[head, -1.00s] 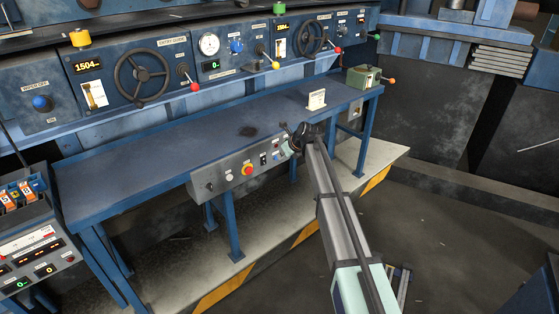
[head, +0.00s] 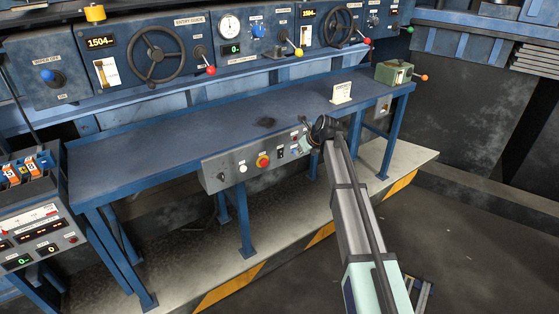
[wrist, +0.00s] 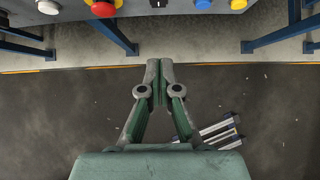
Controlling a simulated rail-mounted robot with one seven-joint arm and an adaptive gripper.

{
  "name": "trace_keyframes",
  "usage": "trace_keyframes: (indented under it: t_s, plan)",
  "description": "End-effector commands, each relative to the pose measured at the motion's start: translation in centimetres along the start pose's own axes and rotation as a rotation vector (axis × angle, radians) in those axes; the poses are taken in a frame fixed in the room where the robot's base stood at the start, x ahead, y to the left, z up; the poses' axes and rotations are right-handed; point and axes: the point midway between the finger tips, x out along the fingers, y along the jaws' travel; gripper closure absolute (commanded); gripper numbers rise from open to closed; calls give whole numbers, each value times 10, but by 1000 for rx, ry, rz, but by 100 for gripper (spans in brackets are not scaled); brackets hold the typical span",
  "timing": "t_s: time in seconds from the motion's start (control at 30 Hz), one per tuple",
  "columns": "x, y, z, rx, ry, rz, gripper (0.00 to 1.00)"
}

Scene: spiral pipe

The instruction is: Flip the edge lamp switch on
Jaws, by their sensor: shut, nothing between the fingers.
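A grey control panel (head: 230,170) hangs on the front edge of the blue workbench. It carries a white button, a red knob (head: 263,161), a small black switch (head: 281,153) and a blue button (head: 295,150). Labels are too small to read, so I cannot tell which control is the edge lamp switch. My gripper (head: 312,135) is at the panel's right end in the head view, partly covering it. In the wrist view my gripper (wrist: 160,66) is shut and empty. Its tips are apart from the panel in the picture, below a black switch (wrist: 158,3).
The blue workbench (head: 150,150) is mostly bare, with a small white sign (head: 341,93) and a green box (head: 394,73) at its right. Behind it is a console with handwheels (head: 155,53). An orange-lit control box (head: 35,220) stands at left. Open floor (head: 460,250) lies at right.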

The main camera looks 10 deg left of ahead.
Motion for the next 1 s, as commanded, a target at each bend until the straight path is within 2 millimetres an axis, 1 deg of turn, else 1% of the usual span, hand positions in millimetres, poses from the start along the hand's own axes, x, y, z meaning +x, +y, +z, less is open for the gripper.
trace_keyframes:
  t_s: [0.03, 0.37, 0.53, 0.67, 1.0]
  plan:
    - [-1, 0, -3, 2, 1, -2, 100]
    - [-1, 0, -1, 3, 1, -1, 100]
    - [10, -1, 0, 3, 2, 0, 100]
    - [28, -1, 0, 3, 3, 0, 100]
    - [93, -1, 1, 3, 3, 0, 100]
